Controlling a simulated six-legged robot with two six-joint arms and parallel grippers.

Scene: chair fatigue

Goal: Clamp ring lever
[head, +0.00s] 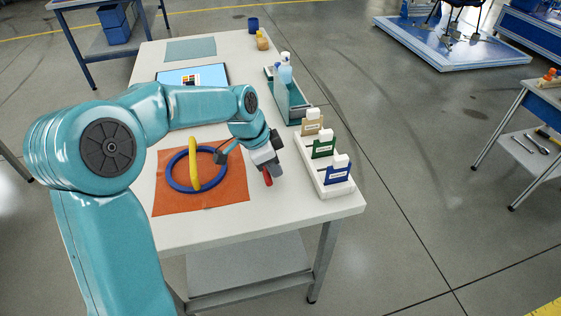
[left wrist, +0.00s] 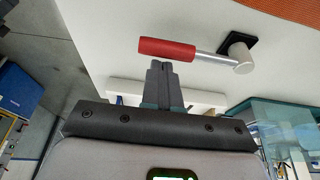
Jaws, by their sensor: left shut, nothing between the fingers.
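A lever with a red handle (left wrist: 167,48) shows in the left wrist view. Its metal rod (left wrist: 214,60) runs right to a short metal post (left wrist: 239,52) on a black base. In the head view only the red handle (head: 268,181) shows, at the right edge of the orange mat; my gripper hides the rest. A blue ring (head: 170,174) lies on the mat, with a yellow bar (head: 194,162) across it. My left gripper (head: 271,169) is shut and empty. In the left wrist view its fingertips (left wrist: 160,62) are close beside the handle; contact cannot be told.
The orange mat (head: 225,194) lies on the white table (head: 230,226). A white rack (head: 341,189) with several labelled cards stands along the right edge. Behind it are a teal holder (head: 290,110) with bottles and a tablet (head: 195,78). The table's front strip is clear.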

